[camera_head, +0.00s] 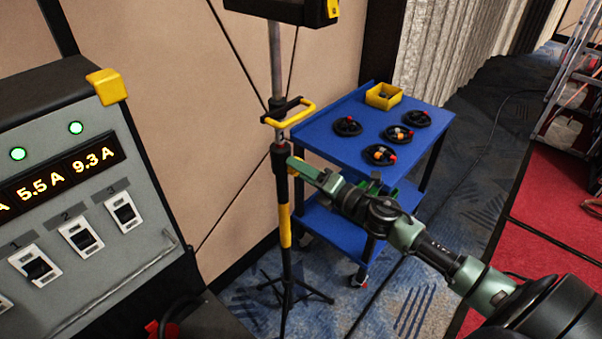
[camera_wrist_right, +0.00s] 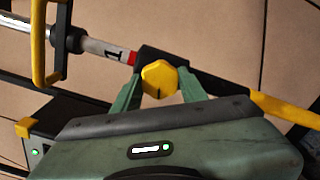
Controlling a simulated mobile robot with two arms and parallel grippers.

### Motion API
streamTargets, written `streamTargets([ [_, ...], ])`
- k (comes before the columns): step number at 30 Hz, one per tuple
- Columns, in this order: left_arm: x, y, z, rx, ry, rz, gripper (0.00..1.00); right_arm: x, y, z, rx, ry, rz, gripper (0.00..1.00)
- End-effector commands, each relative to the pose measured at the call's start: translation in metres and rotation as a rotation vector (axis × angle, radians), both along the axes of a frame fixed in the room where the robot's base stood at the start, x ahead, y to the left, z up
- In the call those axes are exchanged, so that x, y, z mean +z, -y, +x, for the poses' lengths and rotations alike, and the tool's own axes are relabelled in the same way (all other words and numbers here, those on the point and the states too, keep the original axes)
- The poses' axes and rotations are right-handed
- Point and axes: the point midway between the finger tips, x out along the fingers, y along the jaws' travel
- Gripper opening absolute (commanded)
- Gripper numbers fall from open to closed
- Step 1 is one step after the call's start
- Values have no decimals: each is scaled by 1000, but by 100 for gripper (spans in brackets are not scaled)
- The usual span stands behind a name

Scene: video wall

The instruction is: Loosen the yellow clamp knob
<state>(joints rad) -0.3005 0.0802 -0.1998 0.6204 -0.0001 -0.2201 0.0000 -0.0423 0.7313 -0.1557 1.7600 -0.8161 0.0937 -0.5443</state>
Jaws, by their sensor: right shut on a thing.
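The yellow clamp knob (camera_wrist_right: 158,78) sits on the black clamp collar of the stand pole, with a dark mark on its face in the right wrist view. My right gripper (camera_wrist_right: 160,86) has its two green fingers on either side of the knob and is shut on it. In the head view the right gripper (camera_head: 293,165) reaches in from the right to the stand (camera_head: 284,190), and the knob is mostly hidden behind its fingers. A red band and a white label with a black mark show on the pole beside the collar. My left gripper is not in view.
A blue cart (camera_head: 335,137) with several coiled cables and a yellow bin (camera_head: 384,96) stands right behind the stand. A grey power panel (camera_head: 85,190) fills the left. A yellow handle (camera_head: 290,113) juts from the pole above the collar. The tripod feet (camera_head: 290,290) spread on carpet.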

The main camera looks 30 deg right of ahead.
Motion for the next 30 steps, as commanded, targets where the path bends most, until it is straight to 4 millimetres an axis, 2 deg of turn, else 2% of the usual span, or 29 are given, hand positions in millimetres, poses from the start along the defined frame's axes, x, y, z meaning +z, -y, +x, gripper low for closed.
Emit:
streamTargets([
  [12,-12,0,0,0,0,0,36,-4,-1,-1,4,76,-232,2],
  [30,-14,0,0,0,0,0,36,-4,-1,-1,4,94,-287,2],
])
